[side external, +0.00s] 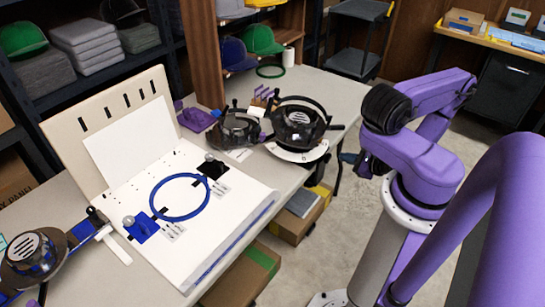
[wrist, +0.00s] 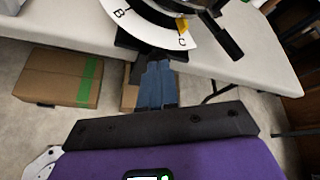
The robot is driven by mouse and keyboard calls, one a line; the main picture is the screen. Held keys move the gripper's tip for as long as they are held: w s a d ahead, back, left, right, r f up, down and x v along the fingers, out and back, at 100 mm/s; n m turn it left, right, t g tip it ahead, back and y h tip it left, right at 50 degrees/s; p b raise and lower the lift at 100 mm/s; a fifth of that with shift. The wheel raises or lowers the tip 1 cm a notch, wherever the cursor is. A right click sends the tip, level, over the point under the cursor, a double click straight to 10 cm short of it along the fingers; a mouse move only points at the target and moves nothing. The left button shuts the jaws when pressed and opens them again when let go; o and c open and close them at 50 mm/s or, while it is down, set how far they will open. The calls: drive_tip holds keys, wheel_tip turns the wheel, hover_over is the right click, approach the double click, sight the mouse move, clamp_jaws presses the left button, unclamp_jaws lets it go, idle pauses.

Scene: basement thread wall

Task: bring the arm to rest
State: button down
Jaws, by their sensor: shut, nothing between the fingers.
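My purple arm is folded back on the right of the side view, away from the work board. My gripper (wrist: 156,70) shows blue fingers in the wrist view, side by side and shut with nothing between them. In the side view, only a small part of my gripper (side external: 346,158) shows beside the arm, near the table's right edge. In the wrist view, the fingers overlap the area below a white lettered dial plate (wrist: 150,25); I cannot tell the gap to it.
The table (side external: 75,265) holds a white board (side external: 215,235) with a blue ring (side external: 155,197), and round dark devices (side external: 300,115). Cardboard boxes (wrist: 60,77) stand on the floor under the table. Shelves with caps and folded cloth stand behind. Floor between table and arm is clear.

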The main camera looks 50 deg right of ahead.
drive_tip(key=w+a+r+n+g+y, duration=0.6)
drive_tip(key=w+a+r+n+y, duration=0.45)
drive_tip(key=r+n+y, duration=0.4)
drive_tip(key=s+a+r+n+g+h, duration=0.35)
drive_tip(key=a+r+n+g, duration=0.25)
drive_tip(key=a+n+g, duration=0.5)
drive_tip(key=s+a+r+n+t+h, duration=0.2)
drive_tip(key=s+a+r+n+h, duration=0.1)
drive_tip(key=s+n, duration=0.4)
drive_tip(key=s+a+r+n+t+h, duration=0.2)
drive_tip(key=s+r+n+h, duration=0.3)
drive_tip(key=s+n, duration=0.3)
drive_tip(key=shift+a+r+n, duration=0.6)
drive_tip(key=shift+a+n, duration=0.25)
drive_tip(key=shift+n, duration=0.8)
